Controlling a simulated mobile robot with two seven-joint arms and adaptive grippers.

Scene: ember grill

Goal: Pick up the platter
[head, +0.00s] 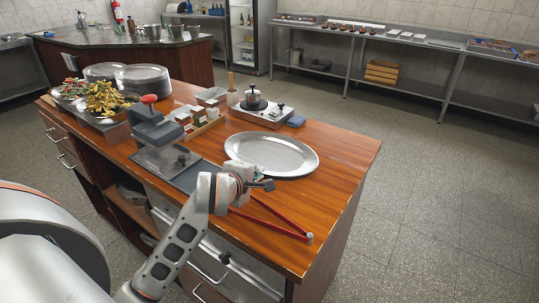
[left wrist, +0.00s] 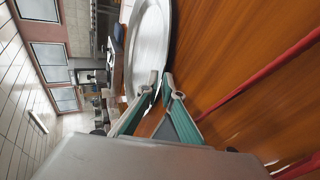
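The platter (head: 275,152) is a large, oval, silvery dish lying flat on the wooden counter, right of its middle. My left gripper (head: 240,168) is at the platter's near left rim. In the left wrist view the platter (left wrist: 148,45) shows as a pale curved edge running down to the fingers. The green-padded fingertips of the left gripper (left wrist: 161,80) are close together, with a thin part of the rim seeming to lie between them. The exact contact is small and partly hidden. My right gripper is in neither view.
Red tongs (head: 275,222) lie on the counter (head: 345,165) near the platter. A burner with a pot (head: 262,108) stands behind it. A red-handled press (head: 155,130) and a box of small containers (head: 200,122) stand left. Food dishes (head: 105,98) are farther left.

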